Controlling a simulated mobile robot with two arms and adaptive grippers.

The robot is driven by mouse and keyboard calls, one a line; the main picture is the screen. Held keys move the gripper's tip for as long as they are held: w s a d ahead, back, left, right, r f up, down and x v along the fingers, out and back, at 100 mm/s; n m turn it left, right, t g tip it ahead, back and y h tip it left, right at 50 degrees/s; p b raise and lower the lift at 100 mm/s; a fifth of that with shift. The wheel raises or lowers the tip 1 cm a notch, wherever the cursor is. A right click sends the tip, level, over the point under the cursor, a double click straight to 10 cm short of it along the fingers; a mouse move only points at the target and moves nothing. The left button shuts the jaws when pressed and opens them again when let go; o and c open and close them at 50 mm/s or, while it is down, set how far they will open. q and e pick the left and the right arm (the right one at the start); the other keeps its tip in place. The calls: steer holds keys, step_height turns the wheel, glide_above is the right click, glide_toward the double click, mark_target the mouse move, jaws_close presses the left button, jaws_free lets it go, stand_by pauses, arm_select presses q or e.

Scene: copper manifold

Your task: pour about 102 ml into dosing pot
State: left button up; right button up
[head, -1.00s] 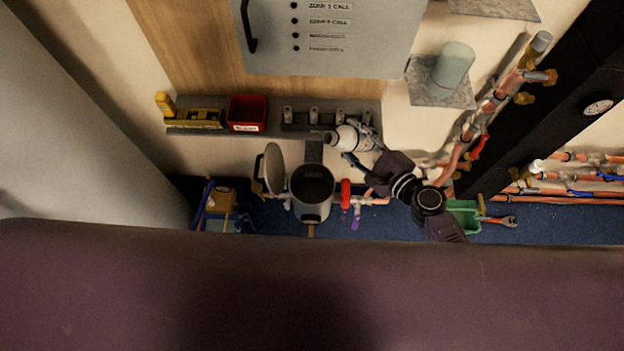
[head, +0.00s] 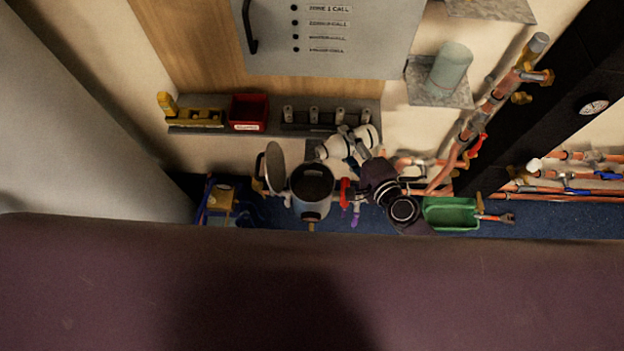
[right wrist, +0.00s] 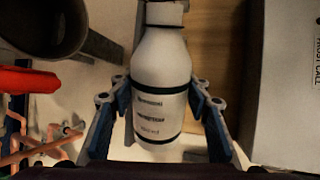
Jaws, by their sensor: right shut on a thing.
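My right gripper (head: 360,152) is shut on a white bottle (head: 335,146) with dark bands. It holds the bottle tilted, mouth toward the left, just above and right of the dosing pot (head: 311,188). The pot is a grey cylinder with a dark inside, its round lid (head: 275,167) standing open on its left. In the right wrist view the bottle (right wrist: 161,85) sits between both fingers (right wrist: 160,112), its neck away from me, and the pot (right wrist: 42,25) is at the upper left. No liquid stream is visible. My left gripper is not in view.
A red valve handle (head: 345,192) is just right of the pot. Behind are a shelf with a red bin (head: 248,112) and a yellow level (head: 195,116). A green tray (head: 451,213) lies right on the blue floor. Copper pipes (head: 470,135) rise at the right.

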mark_target(346, 149)
steer(key=shift+n, duration=0.4)
steer(key=shift+a+f+h, duration=0.1)
steer(key=shift+f+h, duration=0.2)
steer(key=shift+f, duration=0.1)
steer(key=shift+f+n, duration=0.35)
steer(key=shift+n, duration=0.15)
steer(key=shift+w, duration=0.15)
steer(key=shift+w+d+f+b, duration=0.1)
steer(key=shift+w+d+b, duration=0.1)
steer(key=shift+d+b, duration=0.15)
steer(key=shift+w+d+f+t+h, duration=0.15)
steer(key=shift+t+h, duration=0.15)
steer(key=shift+f+n+b, duration=0.5)
steer(key=shift+f+n, duration=0.2)
steer(key=shift+f, duration=0.2)
stand_by(0.5)
steer(key=shift+a+f+n+h, duration=0.1)
steer(key=shift+a+n+h, duration=0.15)
steer(key=shift+n+h, duration=0.05)
